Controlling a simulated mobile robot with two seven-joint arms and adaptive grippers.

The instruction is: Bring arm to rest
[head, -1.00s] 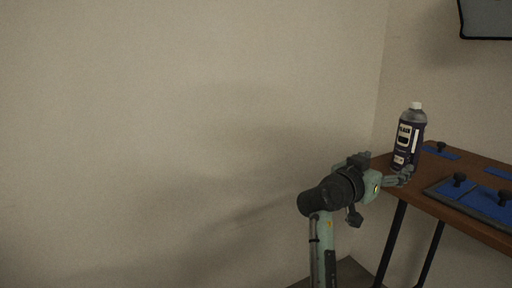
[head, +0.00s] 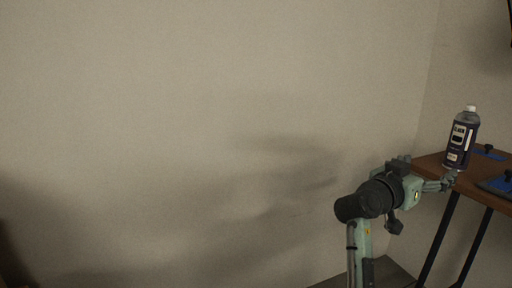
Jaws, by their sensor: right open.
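My right gripper (head: 448,181) is at the right of the head view, at the end of my raised right arm. Its fingers point right, toward the table's left end, and look empty. A dark bottle with a white cap (head: 462,138) stands upright on the wooden table, just behind and above the fingertips in the picture. I cannot tell the exact gap between fingers and bottle. My left gripper is out of view.
The brown wooden table (head: 432,166) has dark legs. A blue-and-black board (head: 497,186) and a blue piece with a dark knob (head: 488,151) lie on it. A plain wall (head: 180,110) fills the left and middle.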

